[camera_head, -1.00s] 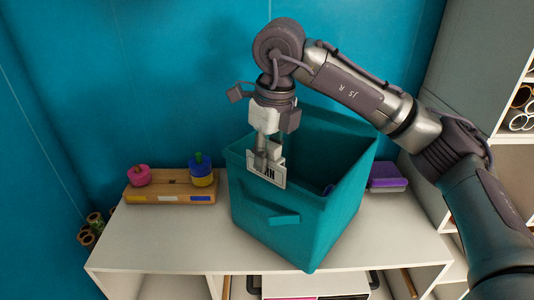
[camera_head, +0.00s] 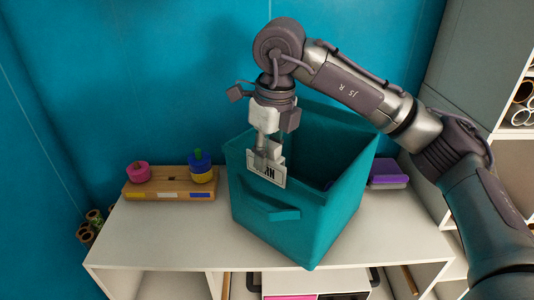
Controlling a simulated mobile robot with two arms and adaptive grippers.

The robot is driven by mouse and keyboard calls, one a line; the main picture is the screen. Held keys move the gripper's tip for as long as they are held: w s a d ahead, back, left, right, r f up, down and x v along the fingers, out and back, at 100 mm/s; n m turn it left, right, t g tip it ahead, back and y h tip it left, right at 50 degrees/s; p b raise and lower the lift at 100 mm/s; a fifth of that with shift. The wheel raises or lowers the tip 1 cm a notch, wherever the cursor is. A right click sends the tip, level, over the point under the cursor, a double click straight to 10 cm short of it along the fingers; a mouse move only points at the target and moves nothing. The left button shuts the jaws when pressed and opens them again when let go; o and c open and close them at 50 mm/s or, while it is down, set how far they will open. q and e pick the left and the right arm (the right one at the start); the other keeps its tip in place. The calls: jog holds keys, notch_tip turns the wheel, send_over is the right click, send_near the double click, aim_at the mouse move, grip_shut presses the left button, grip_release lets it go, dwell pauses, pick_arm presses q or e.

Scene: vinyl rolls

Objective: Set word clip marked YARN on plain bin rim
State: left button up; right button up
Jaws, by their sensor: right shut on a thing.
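A white word clip (camera_head: 267,171) with dark letters is held upright at the front rim of the teal fabric bin (camera_head: 250,210), near its front-left corner. Its lettering is small and partly covered by the fingers, so I cannot read the whole word. My right gripper (camera_head: 268,153) points down from above and is shut on the clip. The clip's face overlaps the outer front wall; I cannot tell whether it is seated on the rim. The bin stands on the white tabletop, open at the top, with a pull handle on its front. My left gripper is out of view.
A wooden board (camera_head: 170,190) with a pink roll (camera_head: 139,172) and a blue and yellow stack (camera_head: 201,168) lies left of the bin. A purple block (camera_head: 388,173) lies to its right. A teal wall is behind. Shelves with rolls (camera_head: 523,100) stand at right.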

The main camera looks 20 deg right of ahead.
aim_at(270, 143)
jog(key=shift+f, duration=0.1)
jog(key=shift+f+b, duration=0.85)
jog(key=shift+f, duration=0.05)
jog(key=o, duration=1)
jog(key=shift+r, duration=0.1)
jog(key=shift+s+d+r+p, duration=0.15)
jog(key=shift+r+p, duration=0.55)
jog(key=shift+r, duration=0.45)
jog(key=shift+s+r+p, duration=0.1)
jog(key=shift+r+p, duration=0.65)
jog(key=shift+r, duration=0.4)
jog(key=shift+s+d+r+p, duration=0.15)
jog(key=shift+r+p, duration=0.55)
jog(key=shift+r, duration=0.45)
